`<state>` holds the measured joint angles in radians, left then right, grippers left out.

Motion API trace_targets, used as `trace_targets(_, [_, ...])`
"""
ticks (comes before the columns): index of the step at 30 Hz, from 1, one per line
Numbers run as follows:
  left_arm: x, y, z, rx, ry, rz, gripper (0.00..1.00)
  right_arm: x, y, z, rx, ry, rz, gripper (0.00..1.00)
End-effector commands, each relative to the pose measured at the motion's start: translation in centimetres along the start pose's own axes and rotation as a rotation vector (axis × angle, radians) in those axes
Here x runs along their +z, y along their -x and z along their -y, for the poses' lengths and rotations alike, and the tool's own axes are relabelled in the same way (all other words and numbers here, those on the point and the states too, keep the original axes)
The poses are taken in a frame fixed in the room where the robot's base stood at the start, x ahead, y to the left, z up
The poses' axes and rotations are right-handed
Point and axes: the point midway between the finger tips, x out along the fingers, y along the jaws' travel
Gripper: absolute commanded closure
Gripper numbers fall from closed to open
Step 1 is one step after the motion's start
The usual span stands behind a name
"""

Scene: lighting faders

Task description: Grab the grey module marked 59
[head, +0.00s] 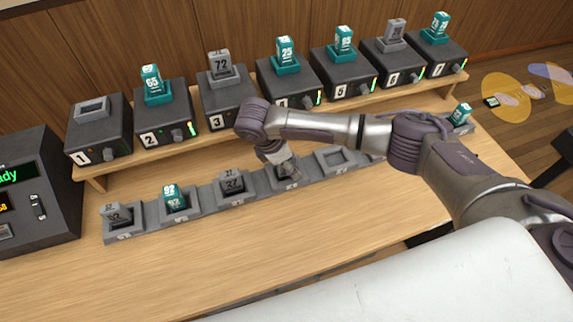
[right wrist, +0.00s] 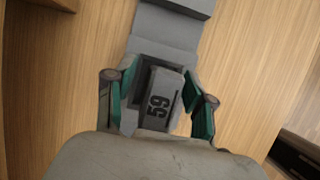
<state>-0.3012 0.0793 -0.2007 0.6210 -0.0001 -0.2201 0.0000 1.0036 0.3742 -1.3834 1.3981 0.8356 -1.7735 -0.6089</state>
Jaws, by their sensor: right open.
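The grey module marked 59 (right wrist: 160,98) stands in a slot of the low grey rack (right wrist: 163,35), with its dark number facing the right wrist camera. My right gripper (right wrist: 160,92) is open, with one green-padded finger on each side of the module and a visible gap on both sides. In the head view my right gripper (head: 286,168) is down at a middle slot of the rack (head: 205,205) and mostly hides the module there. My left gripper is not in view.
Beside it on the rack stand a grey module marked 37 (head: 232,182), a teal module marked 92 (head: 173,197) and another grey module (head: 117,215). An empty slot (head: 336,159) lies just right. Numbered black fader boxes (head: 228,107) line the raised shelf behind.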

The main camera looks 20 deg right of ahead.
Motion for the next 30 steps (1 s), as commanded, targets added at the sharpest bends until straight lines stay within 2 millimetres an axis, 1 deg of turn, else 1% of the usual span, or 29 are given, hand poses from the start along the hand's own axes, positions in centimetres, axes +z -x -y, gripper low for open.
trace_targets(3, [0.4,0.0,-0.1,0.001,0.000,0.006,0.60,0.0,0.0,0.0,0.000,0.000,0.000,0.46])
trace_targets(4, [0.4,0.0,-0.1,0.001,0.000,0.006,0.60,0.0,0.0,0.0,0.000,0.000,0.000,0.47])
trace_targets(11, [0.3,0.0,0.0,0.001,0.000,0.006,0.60,0.0,0.0,0.0,0.000,0.000,0.000,0.86])
trace_targets(12, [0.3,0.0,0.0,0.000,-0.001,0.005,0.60,0.0,0.0,0.0,0.000,0.000,0.000,0.93])
trace_targets(13, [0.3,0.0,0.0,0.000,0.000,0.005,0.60,0.0,0.1,0.0,0.000,0.000,0.000,0.97])
trace_targets(14, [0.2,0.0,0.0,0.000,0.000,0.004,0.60,0.0,0.1,0.0,0.000,0.000,0.000,1.00])
trace_targets(24, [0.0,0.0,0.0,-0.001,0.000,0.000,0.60,0.0,0.2,0.0,0.001,0.000,0.000,1.00])
trace_targets(28, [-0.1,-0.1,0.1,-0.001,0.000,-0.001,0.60,0.4,1.0,-0.1,0.001,-0.001,0.000,1.00])
trace_targets(30, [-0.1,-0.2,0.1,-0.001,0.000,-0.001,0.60,0.7,1.8,-0.1,0.003,-0.001,-0.002,1.00])
